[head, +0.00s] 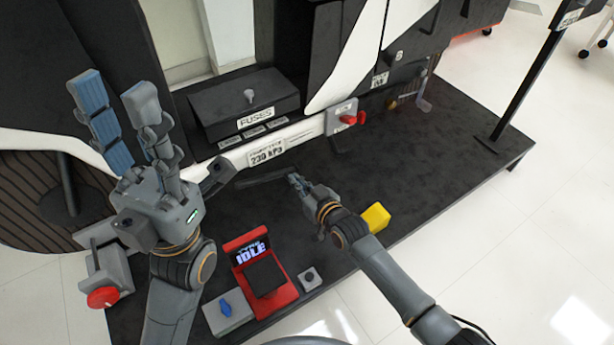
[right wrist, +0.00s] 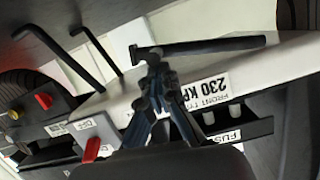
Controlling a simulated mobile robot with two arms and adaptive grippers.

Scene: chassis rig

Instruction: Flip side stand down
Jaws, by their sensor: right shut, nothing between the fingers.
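A dark bar that looks like the side stand (head: 263,179) lies along the front of the white label strip in the head view. It also shows in the right wrist view (right wrist: 215,46) as a black bar with a thicker left end. My right gripper (head: 295,181) is shut and empty close to the bar's right end. In the right wrist view its fingertips (right wrist: 156,82) are just below the thicker end; I cannot tell whether they touch. My left gripper (head: 124,105) is open and empty, raised at the left with its blue-padded fingers apart.
A black fuse box (head: 245,98) stands behind the strip. A red lever (head: 351,119) sits to its right. A red IDLE display (head: 262,270), a blue-knobbed box (head: 228,312) and a yellow block (head: 376,217) are near the dark platform's front edge. A red knob (head: 103,297) is at lower left.

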